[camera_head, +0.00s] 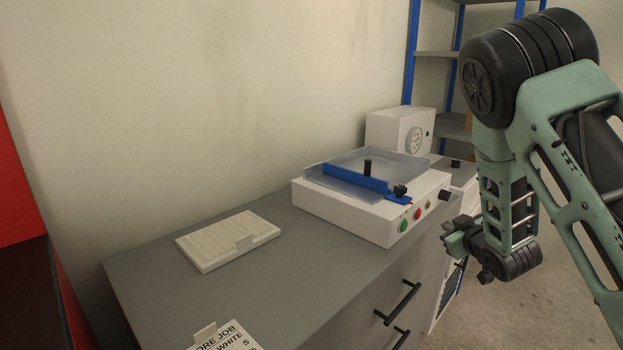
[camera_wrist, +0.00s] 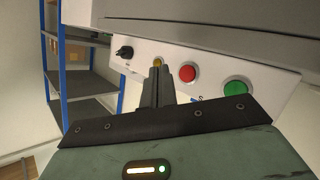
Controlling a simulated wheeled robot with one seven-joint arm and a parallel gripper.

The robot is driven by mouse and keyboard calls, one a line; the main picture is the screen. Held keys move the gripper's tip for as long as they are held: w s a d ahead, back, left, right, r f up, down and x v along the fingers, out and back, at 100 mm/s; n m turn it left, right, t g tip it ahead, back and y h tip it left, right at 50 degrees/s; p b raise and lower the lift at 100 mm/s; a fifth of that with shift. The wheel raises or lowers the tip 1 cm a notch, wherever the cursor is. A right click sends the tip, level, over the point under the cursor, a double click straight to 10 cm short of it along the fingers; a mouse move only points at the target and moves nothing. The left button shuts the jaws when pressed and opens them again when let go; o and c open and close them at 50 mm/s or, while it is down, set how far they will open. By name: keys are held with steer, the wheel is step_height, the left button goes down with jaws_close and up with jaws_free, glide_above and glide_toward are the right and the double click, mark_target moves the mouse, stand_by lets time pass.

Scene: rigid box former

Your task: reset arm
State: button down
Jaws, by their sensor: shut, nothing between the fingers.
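My gripper (camera_head: 455,238) hangs off the front right corner of the bench, beside the white box former (camera_head: 340,212). In the wrist view my gripper (camera_wrist: 158,70) has its fingers together and empty, pointing at the machine's front panel. The panel carries a green button (camera_head: 403,226), a red button (camera_head: 417,213), a small yellowish part (camera_wrist: 157,62) behind the fingertips and a black knob (camera_wrist: 124,52). On top of the machine lie a clear plate (camera_head: 375,163) and a blue bar (camera_head: 355,178) with a black knob. Whether the fingertips touch the panel cannot be told.
A grey bench (camera_head: 240,290) has drawers with black handles (camera_head: 397,302). A white slotted tray (camera_head: 228,240) and a printed job card (camera_head: 228,337) lie on it. A white box (camera_head: 397,130) stands behind the machine. Blue-posted shelves (camera_head: 436,70) stand behind my arm. The bench middle is clear.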

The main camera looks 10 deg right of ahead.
steer(key=s+a+r+g+y+p, duration=0.1)
steer(key=s+a+r+g+p, duration=0.15)
steer(key=s+a, duration=0.4)
steer(key=s+a+r+g+y+p, duration=0.1)
steer(key=s+a+r+g+p, duration=0.15)
steer(key=a, duration=0.65)
steer(key=s+a+r+g+y+p, duration=0.1)
steer(key=s+a+r+g+p, duration=0.15)
steer(key=s+a+r, duration=0.35)
steer(key=s+a+r+n+g+p, duration=0.1)
steer(key=s+a+r+g+p, duration=0.1)
steer(key=s, duration=0.9)
steer(key=s+a+r+n+g+h+p, duration=0.1)
steer(key=s+a+r+g, duration=0.3)
steer(key=s, duration=0.7)
steer(key=shift+a+n+g+p, duration=0.5)
steer(key=shift+a+n, duration=0.1)
steer(key=shift+n, duration=0.1)
steer(key=shift+r, duration=0.1)
